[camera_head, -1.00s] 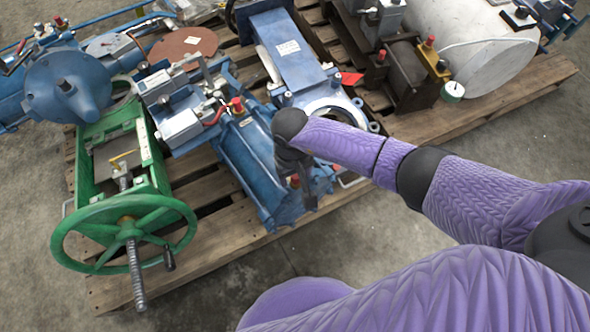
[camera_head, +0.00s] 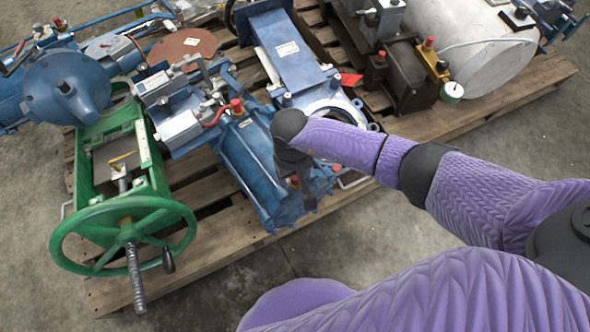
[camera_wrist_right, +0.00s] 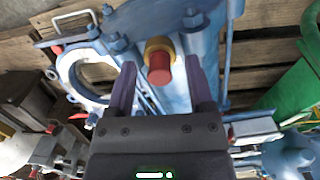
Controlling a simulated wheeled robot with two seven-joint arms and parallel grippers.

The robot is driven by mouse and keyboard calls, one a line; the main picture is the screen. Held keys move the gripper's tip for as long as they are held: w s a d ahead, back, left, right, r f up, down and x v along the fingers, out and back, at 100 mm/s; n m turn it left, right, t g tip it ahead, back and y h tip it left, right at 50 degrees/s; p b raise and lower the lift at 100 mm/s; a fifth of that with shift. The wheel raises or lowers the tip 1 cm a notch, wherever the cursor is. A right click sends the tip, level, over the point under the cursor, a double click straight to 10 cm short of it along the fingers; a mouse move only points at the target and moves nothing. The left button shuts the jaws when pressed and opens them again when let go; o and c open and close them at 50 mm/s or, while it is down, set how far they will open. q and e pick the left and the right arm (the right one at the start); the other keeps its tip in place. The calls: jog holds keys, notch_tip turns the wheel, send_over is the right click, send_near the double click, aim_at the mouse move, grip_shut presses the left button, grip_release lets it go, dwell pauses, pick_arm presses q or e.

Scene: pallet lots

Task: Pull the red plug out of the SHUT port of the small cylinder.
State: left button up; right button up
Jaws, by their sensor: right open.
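The small cylinder (camera_head: 245,152) is a blue body lying on a wooden pallet; its near end also shows in the right wrist view (camera_wrist_right: 180,22). In the wrist view a red plug (camera_wrist_right: 160,69) stands out of a brass collar (camera_wrist_right: 158,45) on that end. My right gripper (camera_wrist_right: 160,72) is open, with one finger on each side of the plug and a visible gap at each side. In the head view my right gripper (camera_head: 304,196) is at the cylinder's near end, partly hiding it. Another red plug (camera_head: 236,105) sits at the far end. I cannot read any port label. My left gripper is out of view.
A green frame with a handwheel (camera_head: 125,235) stands left of the cylinder. A blue valve with a round opening (camera_head: 300,70) lies just behind, to the right. A white tank (camera_head: 480,45) is farther right. The concrete floor (camera_head: 400,270) in front is clear.

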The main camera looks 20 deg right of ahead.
grip_shut()
pick_arm(q)
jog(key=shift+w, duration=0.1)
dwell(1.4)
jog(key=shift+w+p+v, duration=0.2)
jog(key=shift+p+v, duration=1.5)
jog(key=shift+p, duration=0.15)
pick_arm(e)
jog(key=shift+w+r, duration=0.15)
jog(key=shift+r, duration=1.35)
jog(key=shift+w+r, duration=0.1)
jog(key=shift+r, duration=1.4)
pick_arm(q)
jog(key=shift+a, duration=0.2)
